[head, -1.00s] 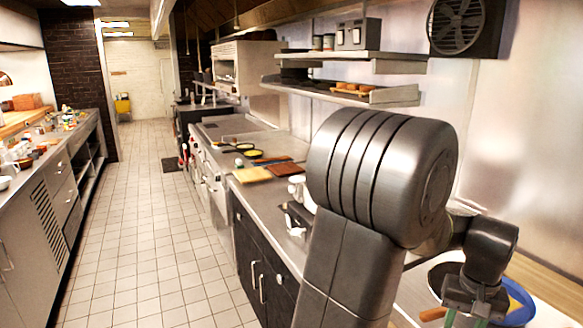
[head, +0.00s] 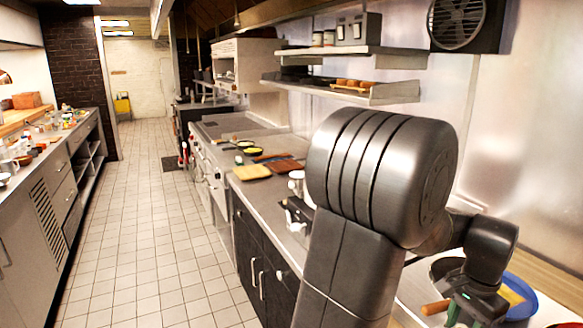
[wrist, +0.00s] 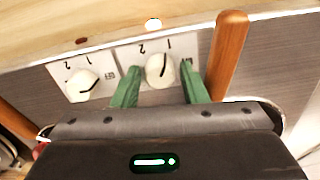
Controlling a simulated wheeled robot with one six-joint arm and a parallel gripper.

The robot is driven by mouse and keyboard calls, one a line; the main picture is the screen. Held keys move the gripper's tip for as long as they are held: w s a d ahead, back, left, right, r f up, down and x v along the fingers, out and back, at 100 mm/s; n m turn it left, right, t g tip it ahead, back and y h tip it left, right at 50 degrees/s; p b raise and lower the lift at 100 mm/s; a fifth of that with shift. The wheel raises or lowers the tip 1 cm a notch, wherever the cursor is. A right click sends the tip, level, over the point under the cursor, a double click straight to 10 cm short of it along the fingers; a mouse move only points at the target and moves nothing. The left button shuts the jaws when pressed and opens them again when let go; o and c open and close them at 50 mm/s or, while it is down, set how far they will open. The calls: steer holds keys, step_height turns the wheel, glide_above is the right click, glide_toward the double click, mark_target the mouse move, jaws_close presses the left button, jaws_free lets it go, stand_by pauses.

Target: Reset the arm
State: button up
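My gripper (wrist: 160,68) has two green fingers, apart with nothing between them that I can see held. A white knob (wrist: 160,70) on a white panel shows in the gap between the fingers; whether they touch it I cannot tell. A second white knob (wrist: 81,86) sits to its left. In the head view my gripper (head: 468,312) is low at the right, over the counter, and its fingertips are cut off or hidden. My arm rises in the foreground and bends down to the right.
A wooden handle (wrist: 228,50) stands close right of the fingers. A blue plate (head: 522,296) lies near the gripper in the head view. A wall shelf (head: 395,93) is behind the arm. Boards (head: 252,172) lie on the counter. The tiled aisle (head: 150,220) is clear.

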steer(key=m+b, duration=0.1)
steer(key=m, duration=0.2)
step_height(320, 180, up, 8)
steer(key=shift+f, duration=0.25)
steer(key=shift+r, duration=0.7)
steer(key=shift+a+r+p, duration=0.1)
steer(key=shift+r+p, duration=0.05)
steer(key=shift+p, duration=0.2)
